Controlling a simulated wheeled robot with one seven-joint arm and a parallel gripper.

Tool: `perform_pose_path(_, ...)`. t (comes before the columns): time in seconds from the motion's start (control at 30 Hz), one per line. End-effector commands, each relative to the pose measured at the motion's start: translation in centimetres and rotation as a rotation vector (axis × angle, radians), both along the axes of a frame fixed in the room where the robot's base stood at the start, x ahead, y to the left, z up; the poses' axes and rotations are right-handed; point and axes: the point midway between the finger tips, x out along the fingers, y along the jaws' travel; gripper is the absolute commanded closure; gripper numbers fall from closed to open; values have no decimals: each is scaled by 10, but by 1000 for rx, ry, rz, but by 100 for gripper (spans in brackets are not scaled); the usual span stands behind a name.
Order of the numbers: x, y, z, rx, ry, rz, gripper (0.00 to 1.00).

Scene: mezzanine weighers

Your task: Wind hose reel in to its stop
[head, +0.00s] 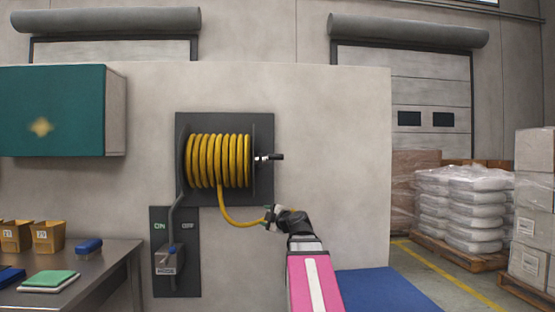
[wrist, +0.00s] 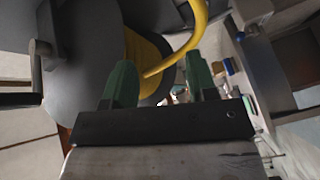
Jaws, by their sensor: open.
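The hose reel (head: 256,135) is mounted on a dark backplate on the wall, with yellow hose (head: 218,162) wound on it in several turns. A loose length of hose hangs from the drum and curves right toward my gripper (head: 270,214). A crank handle (head: 274,157) sticks out from the reel's right side. In the wrist view my gripper (wrist: 160,85) is open, its green fingers apart. The yellow hose (wrist: 178,57) passes behind the fingers, with the reel's dark flange (wrist: 85,75) at left. I cannot tell whether the fingers touch the hose.
Below the reel is a panel with a lever (head: 172,249) and ON and OFF marks. A metal bench (head: 110,262) with bins and cloths stands at left. A teal cabinet (head: 52,110) hangs above it. Wrapped pallets (head: 462,208) stand at right beyond the wall's edge.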

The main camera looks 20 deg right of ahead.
Motion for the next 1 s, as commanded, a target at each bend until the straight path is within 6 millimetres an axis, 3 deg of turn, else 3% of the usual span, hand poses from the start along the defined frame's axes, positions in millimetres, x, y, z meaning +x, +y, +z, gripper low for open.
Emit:
perform_pose_path(0.1,6,17,-41,82,127,23,48)
perform_pose_path(0.47,5,64,-161,319,533,4,48)
perform_pose_path(0.77,-13,99,-258,484,866,-114,48)
perform_pose_path(1.0,-39,120,-330,588,1108,-281,48)
